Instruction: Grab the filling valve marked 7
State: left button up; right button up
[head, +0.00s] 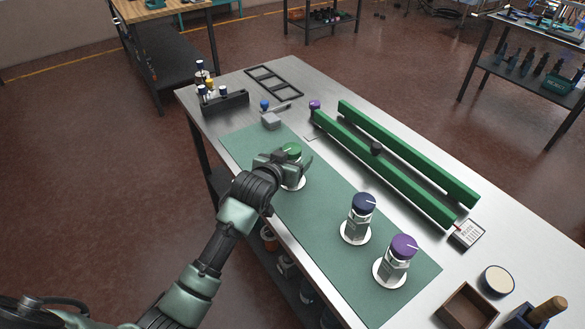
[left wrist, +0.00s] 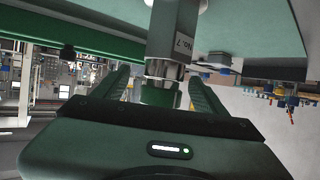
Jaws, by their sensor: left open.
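The valve marked "No.7" (left wrist: 178,48) has a metal body and a green cap. In the left wrist view, which looks upside down, it stands between my left gripper's fingers (left wrist: 160,90), with the green cap (left wrist: 160,92) nearest the palm. My left gripper is open, with a finger on each side; I cannot tell whether either touches. In the head view the green cap (head: 291,150) shows behind my left gripper (head: 283,163), which hides much of the body. The valve stands on a white disc (head: 297,184) on the green mat (head: 318,224). My right gripper is out of view.
A blue-capped valve (head: 358,217) and a purple-capped valve (head: 397,260) stand on white discs to the right. Long green rails (head: 385,160) lie behind the mat. A black rack with bottles (head: 224,103) stands at the left end; a wooden box (head: 467,308) is front right.

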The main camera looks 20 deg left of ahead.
pick_arm(q)
jog(key=x, duration=0.3)
jog(key=shift+w+a+f+p, duration=0.15)
jog(key=shift+w+p, duration=0.15)
jog(key=shift+p, duration=0.05)
jog(key=shift+w+f, duration=0.15)
jog(key=shift+w, duration=0.15)
jog(key=shift+s, duration=0.1)
jog(key=c, duration=1.5)
grip_shut()
jog(key=shift+r, duration=0.2)
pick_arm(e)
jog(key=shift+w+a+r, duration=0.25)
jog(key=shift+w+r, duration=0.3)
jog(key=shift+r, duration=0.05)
